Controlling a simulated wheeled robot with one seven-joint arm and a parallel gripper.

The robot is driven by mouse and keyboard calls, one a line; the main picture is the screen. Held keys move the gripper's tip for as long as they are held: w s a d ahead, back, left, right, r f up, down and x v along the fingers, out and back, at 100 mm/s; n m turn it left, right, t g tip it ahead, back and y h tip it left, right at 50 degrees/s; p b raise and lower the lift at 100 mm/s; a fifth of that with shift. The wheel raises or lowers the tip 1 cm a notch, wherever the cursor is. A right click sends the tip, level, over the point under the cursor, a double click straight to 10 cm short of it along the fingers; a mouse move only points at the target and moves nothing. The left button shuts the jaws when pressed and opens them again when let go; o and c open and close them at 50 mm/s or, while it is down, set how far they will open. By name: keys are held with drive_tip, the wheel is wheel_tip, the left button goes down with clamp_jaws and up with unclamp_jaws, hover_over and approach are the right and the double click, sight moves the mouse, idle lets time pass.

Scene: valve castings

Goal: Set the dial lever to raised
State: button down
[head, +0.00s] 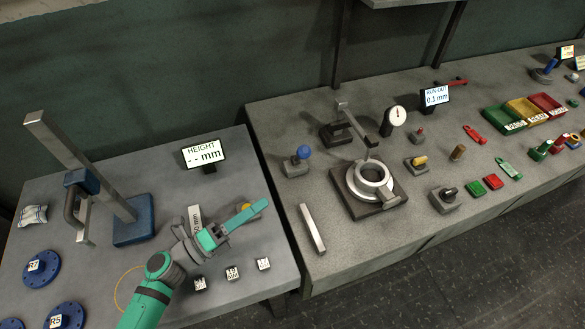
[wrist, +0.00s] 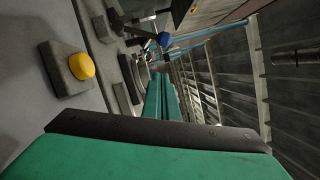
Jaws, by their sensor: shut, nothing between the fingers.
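The lever with a blue ball knob (head: 304,153) stands on a small grey block (head: 296,167) at the left end of the right bench; I take it as the dial lever. The round dial (head: 397,116) is to its right, near a metal arm that reaches over a ring casting (head: 372,179). My gripper (head: 262,203) is shut and empty above the left bench's right side, apart from the lever, to its lower left. In the wrist view the shut green fingers (wrist: 160,92) point away from the camera, and the blue knob (wrist: 165,40) shows beyond them.
A yellow button (head: 255,206) on a grey block is partly hidden by my gripper; it also shows in the wrist view (wrist: 81,66). A height display (head: 205,152) and a blue-based stand (head: 133,222) are on the left bench. A metal bar (head: 312,229) lies below the lever.

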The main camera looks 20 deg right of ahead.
approach(300, 156)
drive_tip(key=s+d+f, duration=0.2)
drive_tip(key=d, duration=0.3)
drive_tip(key=w, duration=0.1)
drive_tip(key=w+d, duration=0.1)
drive_tip(key=w+r, duration=0.1)
drive_tip(key=shift+w+d+r, duration=0.1)
drive_tip(key=shift+w+d, duration=0.05)
drive_tip(key=shift+d, duration=0.25)
